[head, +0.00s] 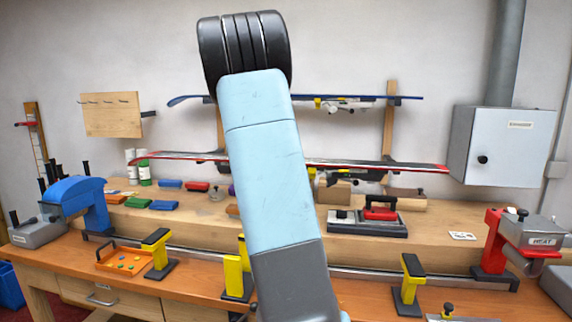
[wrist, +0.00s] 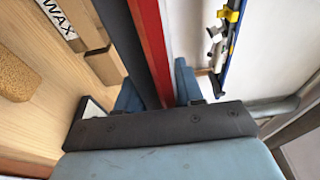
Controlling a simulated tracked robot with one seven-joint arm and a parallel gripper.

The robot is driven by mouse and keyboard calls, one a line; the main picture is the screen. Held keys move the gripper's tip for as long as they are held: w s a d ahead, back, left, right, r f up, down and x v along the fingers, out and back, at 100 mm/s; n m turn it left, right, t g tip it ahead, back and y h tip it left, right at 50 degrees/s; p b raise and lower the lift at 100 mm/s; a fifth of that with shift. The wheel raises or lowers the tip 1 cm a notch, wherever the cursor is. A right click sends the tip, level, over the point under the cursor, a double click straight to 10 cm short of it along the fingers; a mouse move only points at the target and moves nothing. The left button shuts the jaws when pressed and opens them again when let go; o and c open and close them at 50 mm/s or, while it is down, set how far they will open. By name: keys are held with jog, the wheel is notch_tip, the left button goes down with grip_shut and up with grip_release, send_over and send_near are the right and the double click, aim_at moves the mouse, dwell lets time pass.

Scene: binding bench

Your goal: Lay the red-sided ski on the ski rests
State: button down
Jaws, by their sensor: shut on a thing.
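The red-sided ski (head: 415,167) lies roughly level at the height of the lower wall pegs, with its middle behind my arm in the head view. I cannot tell whether it touches the pegs. In the wrist view its red side (wrist: 150,45) runs between the blue fingers of my gripper (wrist: 158,88), which is shut on it. My gripper is hidden behind my arm in the head view.
A blue ski (head: 185,100) hangs above on the wall rack. A blue clamp-like machine (head: 80,195) stands at the bench's left and a red and grey heat device (head: 500,235) at its right. An orange tray (head: 112,260) lies near the left rest.

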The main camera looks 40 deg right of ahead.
jog(key=shift+s+v, duration=0.2)
jog(key=shift+v, duration=1.6)
jog(key=shift+r, duration=0.1)
jog(key=s+d+v, duration=0.1)
jog(key=v, duration=1)
jog(key=shift+s+a, duration=0.35)
jog(key=shift+s, duration=0.15)
dwell(0.4)
jog(key=v, duration=0.4)
jog(key=shift+s, duration=0.2)
dwell(0.3)
